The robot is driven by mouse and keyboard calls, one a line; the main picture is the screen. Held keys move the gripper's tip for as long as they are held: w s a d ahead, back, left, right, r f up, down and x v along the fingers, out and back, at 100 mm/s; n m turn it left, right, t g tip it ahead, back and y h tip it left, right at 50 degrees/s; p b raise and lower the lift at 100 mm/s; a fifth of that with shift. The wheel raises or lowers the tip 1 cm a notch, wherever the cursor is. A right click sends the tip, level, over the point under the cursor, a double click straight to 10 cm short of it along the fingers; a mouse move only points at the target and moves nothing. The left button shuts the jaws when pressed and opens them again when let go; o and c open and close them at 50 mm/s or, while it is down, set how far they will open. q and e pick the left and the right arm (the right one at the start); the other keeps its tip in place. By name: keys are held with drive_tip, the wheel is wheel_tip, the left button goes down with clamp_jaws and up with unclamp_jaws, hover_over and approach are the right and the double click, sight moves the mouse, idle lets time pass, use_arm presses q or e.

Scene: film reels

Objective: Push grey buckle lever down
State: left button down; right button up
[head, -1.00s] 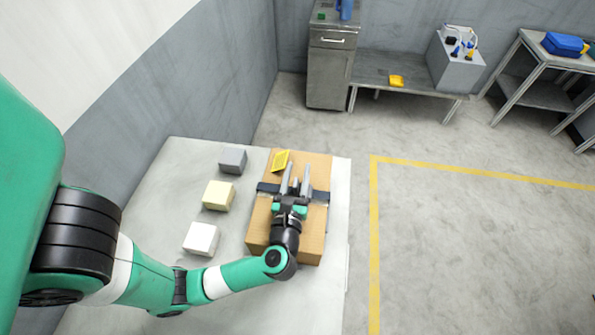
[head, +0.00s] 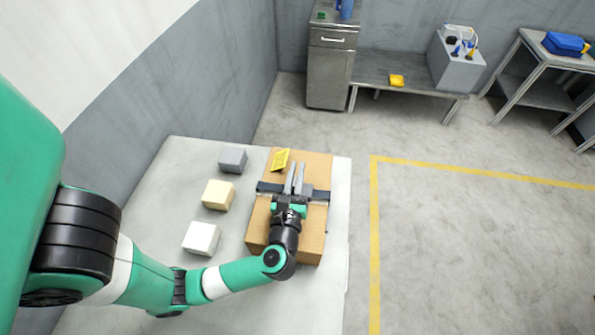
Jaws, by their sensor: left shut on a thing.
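A cardboard box (head: 307,230) lies on the pale table with a dark strap (head: 268,187) across it. A grey buckle (head: 306,190) sits on the strap near the middle of the box top. My left gripper (head: 297,168) is over the buckle, its fingers pointing to the far end of the box. Its fingers are shut on the grey buckle lever, which is mostly hidden between and under them. My right gripper is not in view.
A yellow label (head: 280,160) is at the box's far left corner. Grey (head: 233,160), cream (head: 218,195) and white (head: 201,238) blocks stand left of the box on the table (head: 165,215). A cabinet (head: 330,75) and benches are farther back. The floor to the right is clear.

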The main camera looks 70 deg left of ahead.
use_arm(q)
drive_tip(key=n+b, duration=0.2)
drive_tip(key=s+n+b, duration=0.1)
drive_tip(key=shift+a+f, duration=0.25)
drive_tip(key=shift+f, duration=0.1)
drive_tip(key=shift+s+a+n+b, duration=0.1)
drive_tip(key=shift+s+n+b, duration=0.1)
drive_tip(key=shift+n+b, duration=0.6)
drive_tip(key=shift+s+a+n+b, duration=0.15)
drive_tip(key=shift+n+b, duration=0.45)
drive_tip(key=shift+n, duration=0.3)
drive_tip(key=shift+d, duration=0.1)
drive_tip(key=c, duration=0.9)
unclamp_jaws()
